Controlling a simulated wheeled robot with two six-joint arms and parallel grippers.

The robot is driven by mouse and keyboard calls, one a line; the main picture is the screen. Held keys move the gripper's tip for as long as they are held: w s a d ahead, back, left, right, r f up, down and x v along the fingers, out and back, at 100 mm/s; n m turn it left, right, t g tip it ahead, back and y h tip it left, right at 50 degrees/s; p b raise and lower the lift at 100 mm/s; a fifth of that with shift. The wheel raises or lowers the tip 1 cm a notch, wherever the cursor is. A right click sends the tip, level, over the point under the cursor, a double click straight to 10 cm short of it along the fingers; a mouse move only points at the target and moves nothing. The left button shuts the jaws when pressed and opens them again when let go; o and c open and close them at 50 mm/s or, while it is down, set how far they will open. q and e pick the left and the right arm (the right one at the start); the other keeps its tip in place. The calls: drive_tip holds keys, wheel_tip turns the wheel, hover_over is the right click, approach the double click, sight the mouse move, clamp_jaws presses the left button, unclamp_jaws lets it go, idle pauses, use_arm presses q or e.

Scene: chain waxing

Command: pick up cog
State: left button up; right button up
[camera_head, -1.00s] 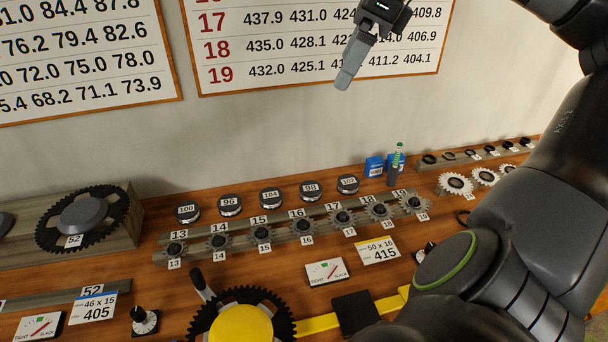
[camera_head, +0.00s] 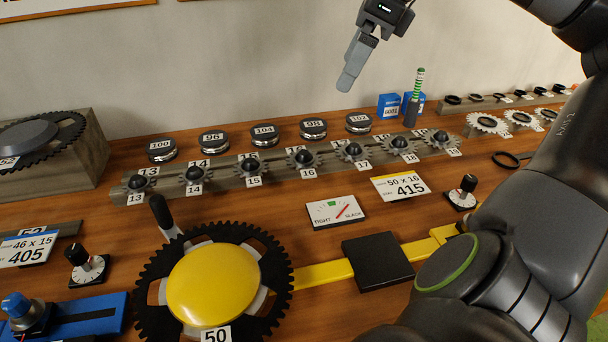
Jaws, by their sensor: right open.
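A row of small grey cogs with black hubs sits on a long grey rack on the wooden bench, tagged 13 to 19. Cog 13 (camera_head: 137,183) is at the left end, cog 16 (camera_head: 303,159) is in the middle, and cog 19 (camera_head: 441,138) is at the right end. My right gripper (camera_head: 345,82) hangs above and behind the row, in front of the wall, apart from every cog. It is open with nothing in it. My left gripper is out of view.
Black numbered discs (camera_head: 264,136) stand behind the rack. Blue boxes (camera_head: 389,106) and a green-striped tool (camera_head: 416,95) stand at the right. In front are a large chainring 50 (camera_head: 270,262) with a yellow cover, a yellow bar (camera_head: 322,275) and a gauge card (camera_head: 336,212).

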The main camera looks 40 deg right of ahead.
wheel_tip(320, 180, down, 2)
drive_tip(key=b, duration=0.1)
drive_tip(key=p, duration=0.4)
approach(305, 156)
drive_tip(key=f, duration=0.2)
drive_tip(key=shift+w+a+f+p, duration=0.25)
drive_tip(key=shift+a+f, duration=0.05)
drive_tip(key=shift+f, duration=0.2)
drive_tip(key=shift+w+a+f+p, duration=0.2)
drive_tip(key=shift+w+a+f, duration=0.1)
drive_tip(key=shift+f, duration=0.25)
drive_tip(key=x, duration=0.2)
drive_tip(key=shift+w+f, duration=0.2)
drive_tip(key=shift+f, duration=0.05)
drive_tip(key=shift+w+a+f, duration=0.1)
drive_tip(key=shift+f, duration=0.25)
drive_tip(key=shift+w+f, duration=0.15)
drive_tip(key=shift+f, duration=0.2)
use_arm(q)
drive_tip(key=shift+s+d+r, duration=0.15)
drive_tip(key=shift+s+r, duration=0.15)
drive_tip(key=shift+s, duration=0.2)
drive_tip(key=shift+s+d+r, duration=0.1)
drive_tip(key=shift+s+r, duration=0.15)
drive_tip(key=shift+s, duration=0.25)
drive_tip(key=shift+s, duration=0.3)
use_arm(e)
drive_tip(key=c, duration=0.9)
